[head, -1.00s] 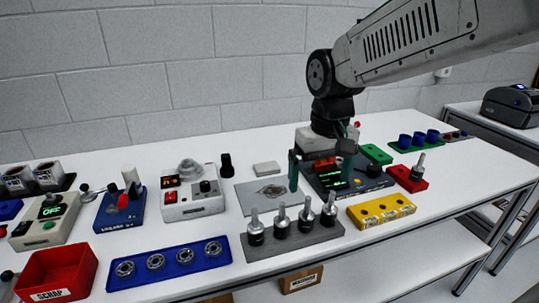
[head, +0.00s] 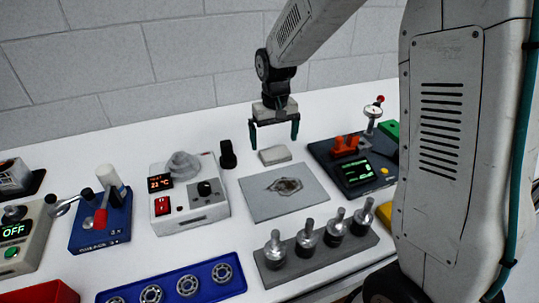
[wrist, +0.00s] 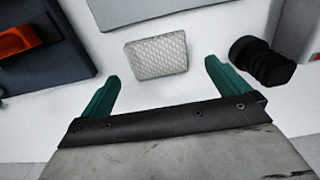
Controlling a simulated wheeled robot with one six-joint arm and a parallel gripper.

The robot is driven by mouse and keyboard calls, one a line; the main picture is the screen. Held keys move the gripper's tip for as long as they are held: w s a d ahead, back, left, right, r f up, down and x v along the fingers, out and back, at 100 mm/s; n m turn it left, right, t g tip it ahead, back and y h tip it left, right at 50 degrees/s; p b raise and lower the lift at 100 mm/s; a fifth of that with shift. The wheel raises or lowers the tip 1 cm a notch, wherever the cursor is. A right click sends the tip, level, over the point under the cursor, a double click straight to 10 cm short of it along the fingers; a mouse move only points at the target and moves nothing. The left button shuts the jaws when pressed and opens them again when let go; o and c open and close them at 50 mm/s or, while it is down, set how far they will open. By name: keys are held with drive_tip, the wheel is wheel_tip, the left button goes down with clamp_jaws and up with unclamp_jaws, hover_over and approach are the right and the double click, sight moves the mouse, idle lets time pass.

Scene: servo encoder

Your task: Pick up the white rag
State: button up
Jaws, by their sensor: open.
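The white rag (head: 275,154) is a small, flat, pale rectangular pad lying on the white table, just behind a grey mat. It also shows in the wrist view (wrist: 157,56), with a woven texture, just beyond the fingertips and between their lines. My gripper (head: 275,145) has its green fingers apart and empty, pointing down above the table close to the rag. In the wrist view my gripper (wrist: 161,68) is also open, with the rag not touched by either finger. Nothing hides the rag in the wrist view.
A black knob-like object (head: 227,155) stands left of the rag. A dark device with an orange part (head: 345,146) stands to the right. The stained grey mat (head: 255,207) lies in front, then a grey holder with several metal-topped pieces (head: 271,267). A heater-like box (head: 190,212) is further left.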

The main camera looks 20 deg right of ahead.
sight(275, 152)
drive_tip(key=f, duration=0.4)
drive_tip(key=shift+d+f, duration=0.2)
drive_tip(key=shift+f, duration=0.05)
drive_tip(key=shift+c, duration=0.3)
drive_tip(key=c, duration=0.8)
drive_tip(key=shift+c, duration=0.2)
drive_tip(key=shift+r, duration=0.1)
